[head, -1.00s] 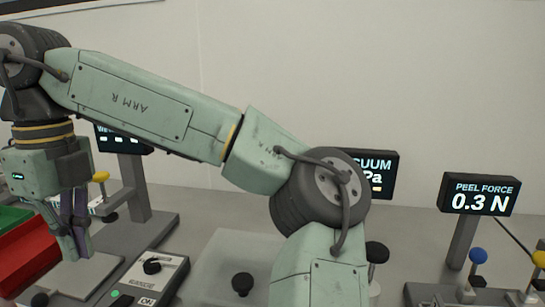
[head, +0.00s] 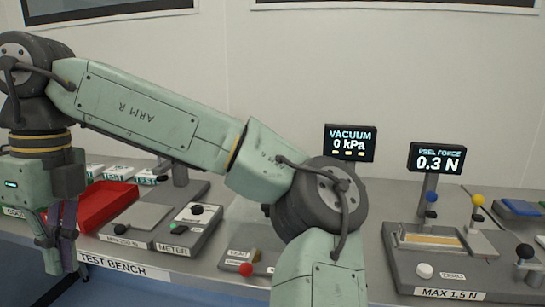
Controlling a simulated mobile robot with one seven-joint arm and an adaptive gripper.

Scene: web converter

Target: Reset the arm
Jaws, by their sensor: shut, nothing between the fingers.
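My gripper (head: 62,250) hangs at the left of the head view, pointing down, with its fingers together and nothing between them. It is in front of the bench's front edge, near the label TEST BENCH. My pale green arm (head: 140,112), marked ARM R, reaches from the lower middle up and across to the left. It hides part of the bench behind it.
A red tray (head: 105,203) and the METER unit (head: 196,222) stand on the bench close to my gripper. Displays read VACUUM 0 kPa (head: 349,142) and PEEL FORCE 0.3 N (head: 437,158). The peel tester (head: 455,268), marked MAX 1.5 N, stands at the right.

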